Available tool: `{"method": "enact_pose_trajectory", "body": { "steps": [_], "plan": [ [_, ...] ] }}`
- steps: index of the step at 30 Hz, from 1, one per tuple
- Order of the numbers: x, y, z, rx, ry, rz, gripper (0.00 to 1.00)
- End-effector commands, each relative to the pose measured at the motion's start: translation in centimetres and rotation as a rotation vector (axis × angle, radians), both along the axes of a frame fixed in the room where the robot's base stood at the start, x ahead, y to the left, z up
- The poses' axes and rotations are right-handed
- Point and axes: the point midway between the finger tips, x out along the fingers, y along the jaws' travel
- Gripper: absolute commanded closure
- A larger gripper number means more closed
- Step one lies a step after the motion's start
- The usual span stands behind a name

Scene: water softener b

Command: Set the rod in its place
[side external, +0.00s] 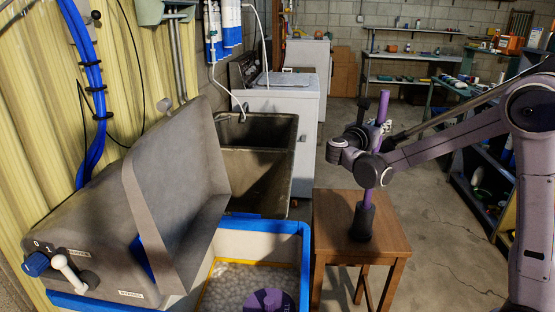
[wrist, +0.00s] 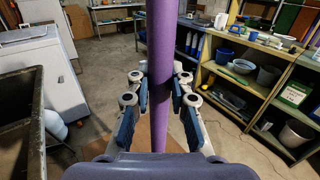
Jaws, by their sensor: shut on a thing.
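A long purple rod (side external: 369,196) stands nearly upright, slightly tilted, over a small wooden stool (side external: 336,212). Its lower end meets a black cylindrical foot (side external: 362,222) on the stool top; I cannot tell whether this is part of the rod or a separate holder. My gripper (wrist: 160,88) is shut on the rod, with blue finger pads on both sides of its shaft. The rod (wrist: 161,35) also runs up through the wrist view; its lower end is hidden there. In the side view, my arm hides part of the grip.
A grey control housing (side external: 105,215) with a raised lid stands at left. Beside it, a blue-rimmed bin (side external: 303,265) holds pale pellets and a purple round part (side external: 268,300). A dark sink (side external: 262,145) and white washer (side external: 292,98) stand behind. Shelves (wrist: 240,85) line the right.

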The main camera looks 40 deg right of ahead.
Motion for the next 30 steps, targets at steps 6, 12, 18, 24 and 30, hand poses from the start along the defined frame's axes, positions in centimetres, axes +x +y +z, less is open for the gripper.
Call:
{"method": "enact_pose_trajectory", "body": {
  "steps": [6,12,18,24,30],
  "plan": [
    [0.0,0.0,-0.6,-0.001,0.000,0.000,1.00],
    [0.0,0.0,-1.1,-0.001,0.000,0.000,1.00],
    [0.0,0.0,-1.6,-0.001,0.000,0.000,1.00],
    [0.0,0.0,-2.1,-0.001,0.000,0.000,1.00],
    [0.0,0.0,-2.6,-0.001,0.000,0.000,1.00]
  ]
}}
